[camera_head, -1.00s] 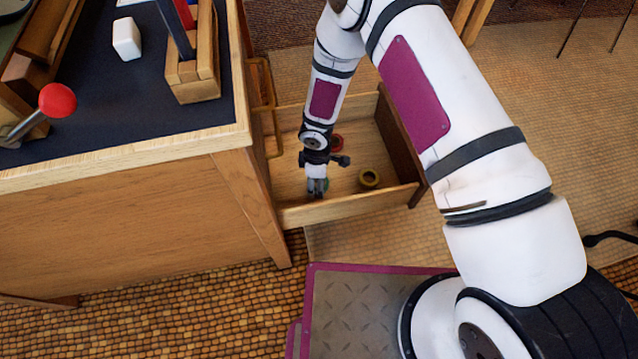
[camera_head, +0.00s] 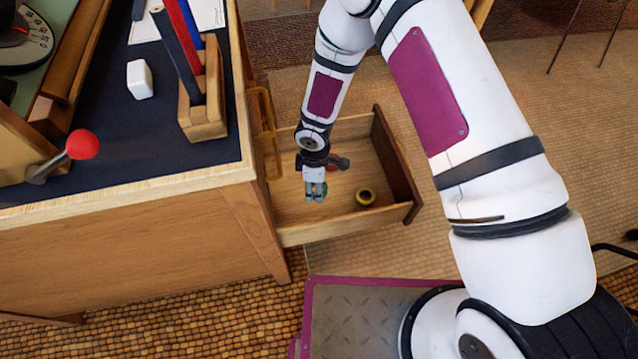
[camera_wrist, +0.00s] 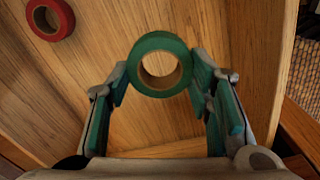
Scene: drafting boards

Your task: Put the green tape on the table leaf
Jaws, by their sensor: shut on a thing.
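My gripper (camera_head: 315,194) is over the open drawer and shut on the green tape (camera_wrist: 160,42). In the wrist view the tape is a green ring between the two fingertips, its hole facing the camera. In the head view only a sliver of the tape (camera_head: 324,188) shows beside the fingers. The table (camera_head: 130,112) has a dark top with a pale wooden edge, left of the drawer; I cannot tell which part is the leaf.
On the table are a white block (camera_head: 140,79), a wooden holder (camera_head: 203,115) with upright bars, and a red-knobbed lever (camera_head: 82,144). Dark surface between them is bare.

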